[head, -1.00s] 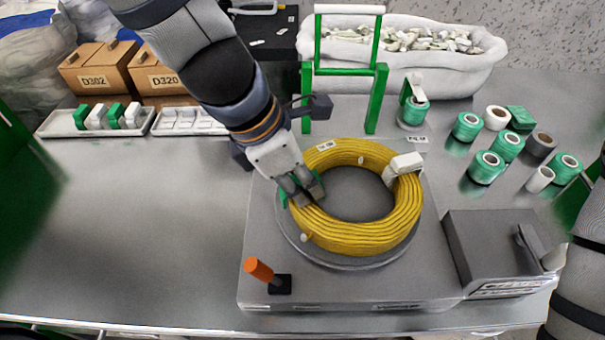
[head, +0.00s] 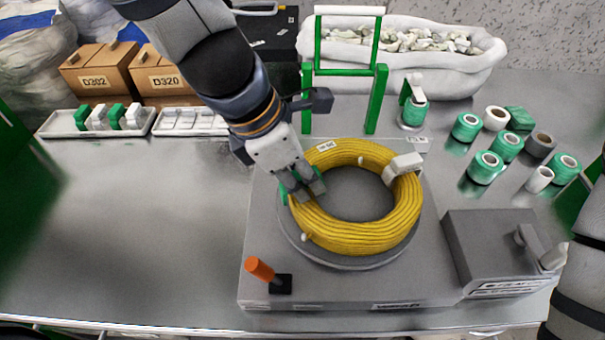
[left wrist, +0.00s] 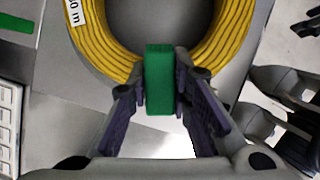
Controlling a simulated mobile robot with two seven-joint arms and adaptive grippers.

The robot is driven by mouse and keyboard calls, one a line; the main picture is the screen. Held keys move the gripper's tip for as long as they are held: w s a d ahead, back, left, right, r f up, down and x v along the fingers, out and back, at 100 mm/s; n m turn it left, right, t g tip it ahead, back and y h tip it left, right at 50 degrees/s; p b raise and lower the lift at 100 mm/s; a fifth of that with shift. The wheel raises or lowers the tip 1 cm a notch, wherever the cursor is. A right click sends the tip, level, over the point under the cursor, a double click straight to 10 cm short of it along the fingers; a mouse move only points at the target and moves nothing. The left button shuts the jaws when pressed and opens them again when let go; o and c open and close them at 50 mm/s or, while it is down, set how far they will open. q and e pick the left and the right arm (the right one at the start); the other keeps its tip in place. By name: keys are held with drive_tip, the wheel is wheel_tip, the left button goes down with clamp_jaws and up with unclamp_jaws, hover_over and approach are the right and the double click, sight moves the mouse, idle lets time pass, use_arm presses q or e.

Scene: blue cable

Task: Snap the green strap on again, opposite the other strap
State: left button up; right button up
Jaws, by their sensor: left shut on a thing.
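A yellow cable coil (head: 352,236) lies flat on a round grey plate on the bench unit. A white strap (head: 402,167) clasps the coil's right side. My left gripper (head: 307,190) is at the coil's left side, opposite the white strap. It is shut on the green strap (left wrist: 158,80), which shows as a small green block between the fingers in the left wrist view. There the strap overlaps the coil's band (left wrist: 232,35); whether it is seated around the cable I cannot tell. The fingers partly hide the strap in the head view.
An orange-handled lever (head: 260,269) stands at the unit's front left. A grey box (head: 490,250) is at right. A green frame (head: 377,100) stands behind the coil. Tape rolls (head: 485,167) are at right, strap trays (head: 95,120) at back left. The left bench is clear.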

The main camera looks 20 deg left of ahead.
use_arm(q)
drive_tip(key=shift+f, duration=0.1)
idle(0.4)
drive_tip(key=shift+f, duration=0.55)
drive_tip(key=shift+r, duration=0.2)
drive_tip(key=shift+r, duration=0.45)
drive_tip(key=shift+f, duration=0.4)
idle(0.8)
drive_tip(key=o, duration=1)
drive_tip(key=shift+o, duration=0.2)
